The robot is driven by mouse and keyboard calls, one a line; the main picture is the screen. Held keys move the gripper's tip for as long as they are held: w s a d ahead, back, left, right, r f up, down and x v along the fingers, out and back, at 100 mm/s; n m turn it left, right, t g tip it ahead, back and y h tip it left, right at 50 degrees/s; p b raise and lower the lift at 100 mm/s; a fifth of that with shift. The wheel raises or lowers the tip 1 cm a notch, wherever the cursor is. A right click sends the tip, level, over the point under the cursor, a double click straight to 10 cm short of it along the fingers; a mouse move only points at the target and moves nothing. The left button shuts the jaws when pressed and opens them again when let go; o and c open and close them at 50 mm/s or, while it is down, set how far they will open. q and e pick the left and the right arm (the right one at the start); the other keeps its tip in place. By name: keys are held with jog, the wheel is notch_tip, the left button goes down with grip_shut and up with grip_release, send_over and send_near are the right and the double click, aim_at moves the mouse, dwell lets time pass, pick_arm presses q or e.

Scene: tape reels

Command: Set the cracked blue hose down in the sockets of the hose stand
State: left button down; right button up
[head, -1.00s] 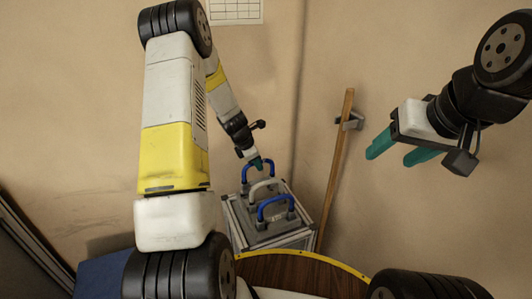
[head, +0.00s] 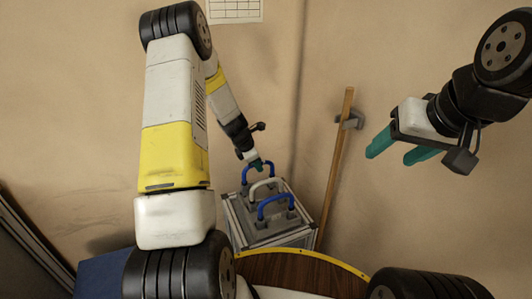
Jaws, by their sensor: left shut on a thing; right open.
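The hose stand (head: 234,228) is a grey framed box with a grey top. Three arched hoses stand along its top: a blue one (head: 247,178) at the back, a grey-white one (head: 262,186) in the middle and a blue one (head: 277,204) at the front. My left gripper (head: 257,166) is shut on the top of the back blue hose, which is upright over the stand's back part. I cannot tell whether its ends are in the sockets, and no crack can be made out at this size. My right gripper (head: 394,150) is open and empty, up at the right, away from the stand.
A wooden pole (head: 337,165) leans by a grey wall bracket (head: 350,121) right of the stand. A round brown wooden surface with a yellow edge (head: 300,272) is in front of the stand. A blue surface (head: 102,277) lies at lower left.

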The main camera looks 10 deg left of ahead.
pick_arm(q)
jog(key=shift+f, duration=0.8)
dwell(0.4)
jog(key=c, duration=1.3)
grip_release()
